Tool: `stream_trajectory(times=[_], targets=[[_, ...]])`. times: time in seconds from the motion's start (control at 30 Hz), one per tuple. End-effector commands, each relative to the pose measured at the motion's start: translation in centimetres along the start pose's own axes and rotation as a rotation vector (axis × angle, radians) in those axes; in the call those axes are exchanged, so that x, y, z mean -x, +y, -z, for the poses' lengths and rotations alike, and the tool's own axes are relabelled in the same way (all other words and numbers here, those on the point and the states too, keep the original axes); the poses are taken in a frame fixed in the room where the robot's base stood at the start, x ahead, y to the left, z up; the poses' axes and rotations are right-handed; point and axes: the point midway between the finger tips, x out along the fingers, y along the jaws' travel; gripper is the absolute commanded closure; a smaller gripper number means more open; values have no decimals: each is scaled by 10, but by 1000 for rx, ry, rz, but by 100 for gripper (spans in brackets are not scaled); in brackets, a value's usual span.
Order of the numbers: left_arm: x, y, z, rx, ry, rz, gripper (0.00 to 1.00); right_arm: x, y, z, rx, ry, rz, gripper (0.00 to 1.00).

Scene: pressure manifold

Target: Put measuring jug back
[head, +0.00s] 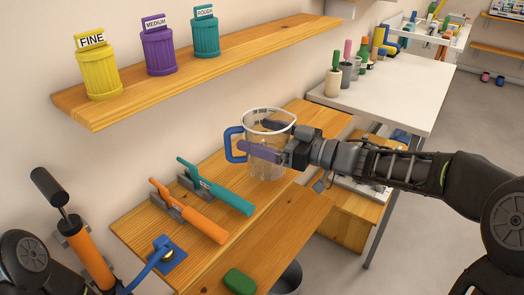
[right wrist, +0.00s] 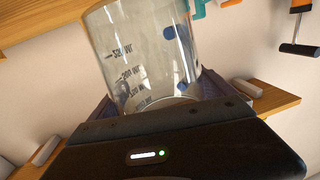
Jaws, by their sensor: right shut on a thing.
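The measuring jug (head: 268,165) is clear, with printed markings and a blue handle (head: 234,145) on its left side. It looks upright in the head view, over the right part of the wooden bench. My right gripper (head: 262,138) is shut on the jug, with purple fingers on either side of its body. My left gripper is not in view.
A wooden wall shelf (head: 210,70) holds yellow, purple and teal canisters. Orange (head: 200,222) and teal (head: 230,197) handled tools rest left of the jug on the bench. A green block (head: 239,281) lies in front. A white table (head: 400,85) with small tools stands behind right.

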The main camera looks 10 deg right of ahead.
Motion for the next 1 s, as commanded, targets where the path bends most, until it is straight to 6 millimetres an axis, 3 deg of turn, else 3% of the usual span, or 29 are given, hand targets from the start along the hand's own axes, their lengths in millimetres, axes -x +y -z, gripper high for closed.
stream_trajectory(times=[0.23,0.63,0.67,0.73,1.0], targets=[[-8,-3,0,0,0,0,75,0,2,-39,-4,0,0,79],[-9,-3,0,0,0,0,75,0,2,-44,-1,0,0,79],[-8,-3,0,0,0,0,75,0,2,-44,-1,0,0,5],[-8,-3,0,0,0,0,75,0,2,-43,-1,0,0,0],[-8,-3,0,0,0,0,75,0,2,-42,-1,0,0,0]])
